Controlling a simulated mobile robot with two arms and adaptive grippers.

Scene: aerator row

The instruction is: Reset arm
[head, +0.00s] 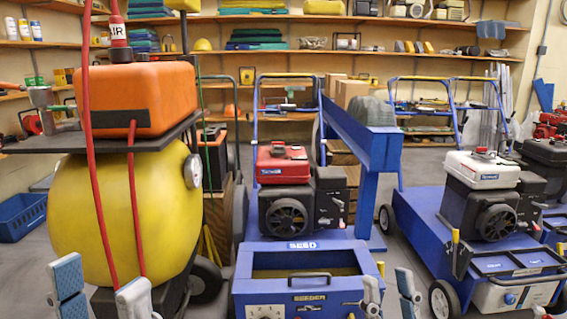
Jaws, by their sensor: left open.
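My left gripper (100,288) is at the bottom left, with its two grey padded fingers spread apart and nothing between them. It shows in front of the yellow tank (110,215) of the compressor. My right gripper (390,287) is at the bottom, right of centre, beside the blue seeder (310,298). Its fingertips are apart with nothing seen between them. The lower parts of both grippers are cut off by the picture's bottom edge.
The blue seeder carries a red-topped engine (283,165). A second blue machine (425,225) with a white-topped engine (482,170) stands at right. A blue crate (22,216) lies at far left. Stocked wooden shelves (370,20) line the back wall.

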